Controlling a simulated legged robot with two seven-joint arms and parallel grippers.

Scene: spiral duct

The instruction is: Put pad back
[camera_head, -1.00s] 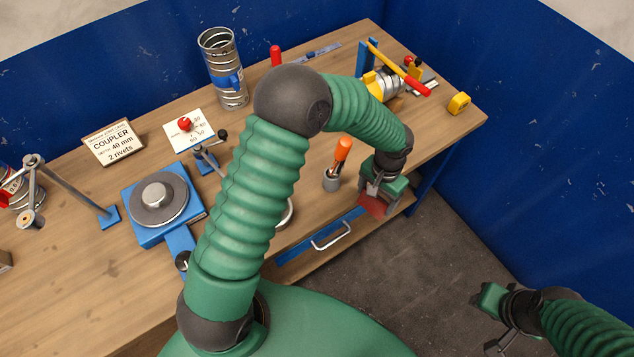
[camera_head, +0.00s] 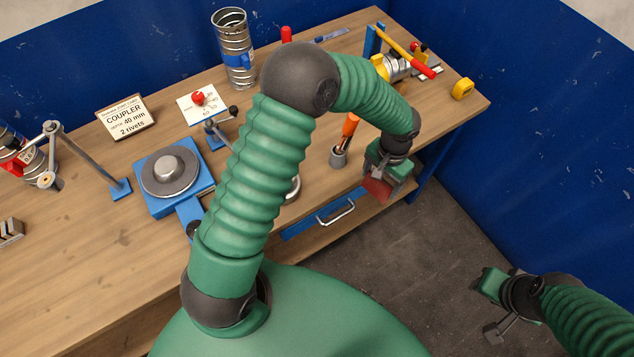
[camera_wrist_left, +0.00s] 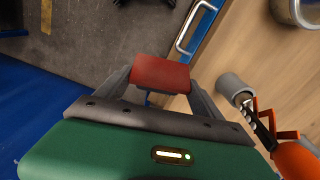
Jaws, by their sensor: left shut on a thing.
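The pad (camera_head: 377,189) is a dark red block held in my left gripper (camera_head: 382,184), out past the front edge of the bench. In the left wrist view the red pad (camera_wrist_left: 160,74) sits between the two fingers, which are shut on it. The floor and a drawer handle show behind it there. My right gripper (camera_head: 490,305) hangs over the floor at the lower right, away from the bench. Its fingers are small and partly dark, so their opening is unclear.
A grey cup with an orange-handled tool (camera_head: 338,159) stands close left of my left gripper. The blue drawer with a metal handle (camera_head: 336,213) is below the bench edge. A blue turntable (camera_head: 170,175), a spiral duct (camera_head: 234,50) and a yellow tape measure (camera_head: 462,89) stand on the wooden bench (camera_head: 70,235).

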